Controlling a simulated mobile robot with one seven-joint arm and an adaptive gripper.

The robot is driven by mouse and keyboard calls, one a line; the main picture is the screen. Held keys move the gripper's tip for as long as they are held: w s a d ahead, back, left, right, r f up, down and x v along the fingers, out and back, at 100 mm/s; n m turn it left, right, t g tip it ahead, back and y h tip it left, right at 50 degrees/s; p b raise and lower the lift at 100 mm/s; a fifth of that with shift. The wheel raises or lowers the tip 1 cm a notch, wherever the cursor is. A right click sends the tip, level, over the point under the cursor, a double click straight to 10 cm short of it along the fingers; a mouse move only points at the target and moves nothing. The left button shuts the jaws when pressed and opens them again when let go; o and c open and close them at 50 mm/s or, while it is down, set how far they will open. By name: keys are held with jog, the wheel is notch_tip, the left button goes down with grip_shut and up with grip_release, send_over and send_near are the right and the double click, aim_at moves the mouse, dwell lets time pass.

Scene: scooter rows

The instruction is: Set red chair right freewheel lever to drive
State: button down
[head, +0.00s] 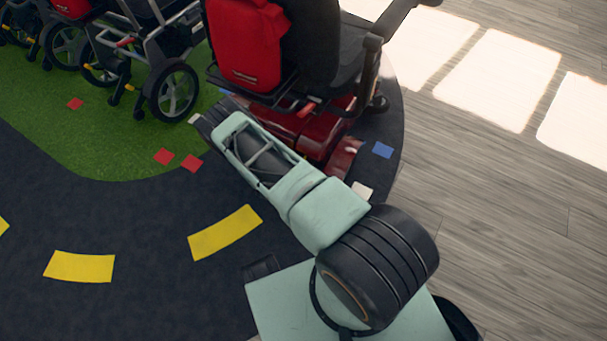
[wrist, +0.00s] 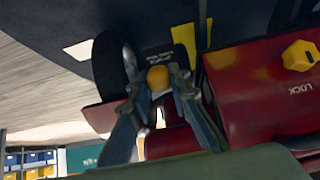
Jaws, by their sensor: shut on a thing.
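The red chair (head: 305,130) stands at the upper middle of the head view, with a red bag on its dark seat back. In the wrist view its red body (wrist: 245,90) fills the right side. My gripper (wrist: 157,82) is at the chair's rear, its two fingers closed around a round yellow lever knob (wrist: 157,77). A dark label with small, unreadable print lies just beyond the knob. A second yellow knob (wrist: 300,55) sits on the red body to the right, beside the word LOCK. In the head view my fingertips and the held lever cannot be made out.
Grey wheelchairs (head: 150,60) stand at the upper left on a green mat (head: 90,130). Yellow dashes (head: 225,232) and small coloured squares mark the dark floor. The wooden floor (head: 500,190) on the right is clear. A dark wheel (wrist: 106,65) is close left of my fingers.

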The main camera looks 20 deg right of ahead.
jog(key=shift+w+d+r+g+y, duration=0.25)
jog(key=shift+r+y, duration=0.1)
jog(key=shift+r, duration=0.1)
jog(key=shift+w+d+r+g+y, duration=0.15)
jog(key=shift+r+g+y, duration=0.1)
jog(key=shift+r+y, duration=0.15)
jog(key=shift+w+d+r+g+y, duration=0.15)
jog(key=shift+r+g+y, duration=0.1)
jog(key=shift+g+y, duration=0.65)
jog(key=shift+r+g+y+b, duration=0.1)
jog(key=shift+g+y+b, duration=0.2)
jog(key=shift+g+y, duration=0.5)
jog(key=shift+r+y, duration=0.1)
jog(key=shift+y, duration=0.15)
jog(key=c, duration=1.9)
grip_release()
jog(key=shift+o, duration=0.5)
jog(key=shift+d, duration=0.15)
jog(key=shift+w, duration=0.1)
jog(key=shift+r, duration=0.15)
